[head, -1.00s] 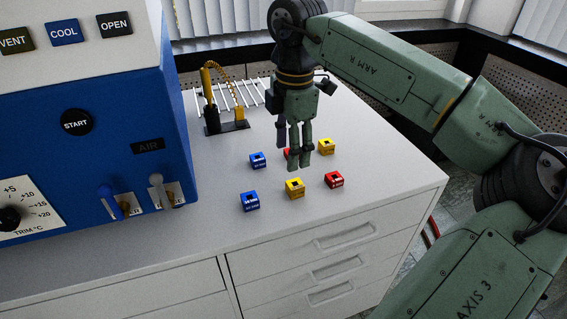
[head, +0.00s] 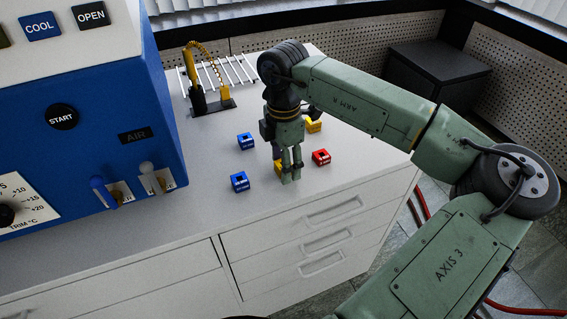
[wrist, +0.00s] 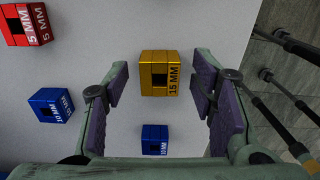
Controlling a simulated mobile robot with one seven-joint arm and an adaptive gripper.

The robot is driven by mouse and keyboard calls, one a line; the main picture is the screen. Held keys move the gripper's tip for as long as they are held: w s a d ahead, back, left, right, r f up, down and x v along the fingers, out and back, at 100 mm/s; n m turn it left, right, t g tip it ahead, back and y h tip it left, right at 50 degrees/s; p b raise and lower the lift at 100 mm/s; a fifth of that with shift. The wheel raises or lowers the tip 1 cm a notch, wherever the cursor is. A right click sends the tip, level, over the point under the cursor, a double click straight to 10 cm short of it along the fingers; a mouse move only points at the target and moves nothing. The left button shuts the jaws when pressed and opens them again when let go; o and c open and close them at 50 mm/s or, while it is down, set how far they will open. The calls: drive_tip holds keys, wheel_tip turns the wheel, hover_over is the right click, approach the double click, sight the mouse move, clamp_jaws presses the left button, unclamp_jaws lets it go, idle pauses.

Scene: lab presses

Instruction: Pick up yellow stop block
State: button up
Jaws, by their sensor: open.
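Two yellow blocks show in the head view. The far yellow block (head: 314,125) sits behind the wrist, and the near yellow block (head: 279,165) is partly hidden by the fingers. My gripper (head: 291,178) points down over the near one. In the wrist view a yellow block marked 15 MM (wrist: 160,73) lies between the two spread fingers of my gripper (wrist: 160,86), with gaps on both sides. The fingers are open and empty. I cannot tell how high the fingertips are above the counter.
Blue blocks (head: 240,181) (head: 245,141) stand left of the gripper, and a red block (head: 321,157) stands to its right. A blue press (head: 85,120) with levers fills the left. A wire rack (head: 235,75) lies at the back. The counter's front edge is close.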

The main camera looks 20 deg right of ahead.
drive_tip(key=shift+f, duration=0.15)
clamp_jaws()
idle(0.6)
